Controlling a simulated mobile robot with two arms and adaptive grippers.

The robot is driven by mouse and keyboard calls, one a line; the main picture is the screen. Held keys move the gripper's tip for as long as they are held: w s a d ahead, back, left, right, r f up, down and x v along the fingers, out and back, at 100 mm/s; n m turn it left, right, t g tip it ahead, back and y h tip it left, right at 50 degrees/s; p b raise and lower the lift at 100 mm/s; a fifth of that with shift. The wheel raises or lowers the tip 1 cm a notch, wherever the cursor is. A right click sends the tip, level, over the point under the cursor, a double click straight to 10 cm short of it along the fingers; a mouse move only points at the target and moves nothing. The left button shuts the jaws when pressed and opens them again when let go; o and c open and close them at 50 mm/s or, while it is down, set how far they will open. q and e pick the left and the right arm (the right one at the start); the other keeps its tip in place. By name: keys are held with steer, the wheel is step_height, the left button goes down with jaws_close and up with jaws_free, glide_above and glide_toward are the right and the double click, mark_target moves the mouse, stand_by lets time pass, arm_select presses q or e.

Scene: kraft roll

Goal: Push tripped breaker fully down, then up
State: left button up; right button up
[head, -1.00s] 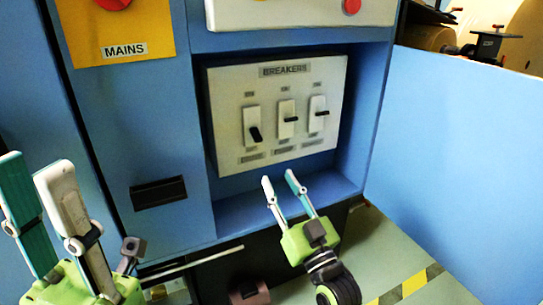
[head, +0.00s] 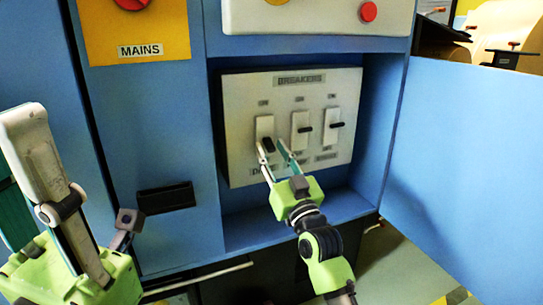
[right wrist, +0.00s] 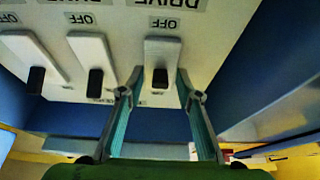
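The white breaker panel (head: 240,95) in the blue recess has three switches with black levers. The left switch's lever (head: 268,145) sits lower than the middle lever (head: 304,128) and the right lever (head: 337,124). My right gripper (head: 273,148) is at the left switch, fingers apart. In the right wrist view the picture is upside down, and the fingers (right wrist: 159,76) stand either side of the switch marked DRIVE, its black lever (right wrist: 160,80) between them. I cannot tell whether they touch it. My left gripper (head: 14,150) is open and empty at the left edge, away from the panel.
A yellow MAINS plate (head: 135,35) with a red knob is at upper left. A white panel with a red button (head: 369,12) is above the recess. A blue door (head: 460,150) stands open at right. A dark slot (head: 166,197) is in the cabinet front.

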steer(key=shift+w+a+r, duration=0.1)
steer(key=shift+w+r, duration=0.05)
steer(key=shift+w, duration=0.15)
jaws_close()
